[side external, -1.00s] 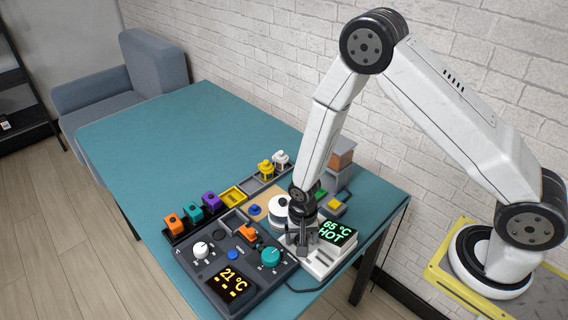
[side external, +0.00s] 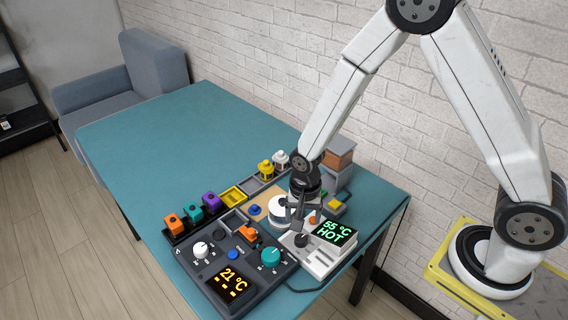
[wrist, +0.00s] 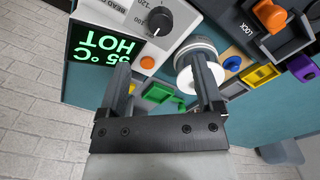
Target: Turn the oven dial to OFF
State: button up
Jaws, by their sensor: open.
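The oven dial is a black knob on a white unit (side external: 318,262). It shows in the side view (side external: 301,240) and at the top of the wrist view (wrist: 158,19), with 100 and 120 printed beside it. A light mark shows on the knob, but I cannot read an OFF label or tell the exact setting. The unit's display (side external: 334,231) reads 55 °C HOT in green. My gripper (side external: 297,221) is open and empty, above and apart from the dial. In the wrist view, its fingers (wrist: 160,67) are spread, with the dial beyond their tips.
A white round-topped cylinder (side external: 278,212) stands close beside my gripper. A dark panel (side external: 199,273) with a white knob, a teal knob and a 21 °C display lies to the left. Several coloured blocks sit in trays behind. The far left tabletop (side external: 165,135) is clear.

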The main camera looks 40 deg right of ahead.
jog(key=s+d+r+n+t, duration=0.1)
jog(key=s+d+r+n, duration=0.2)
jog(key=s+r+n, duration=0.1)
jog(key=s+d+r+n+t, duration=0.1)
jog(key=s+d+r+n, duration=0.2)
jog(key=r, duration=0.6)
jog(key=shift+s+d+n+t, duration=0.3)
jog(key=shift+s+d+n, duration=0.1)
jog(key=shift+n, duration=1)
dwell(0.8)
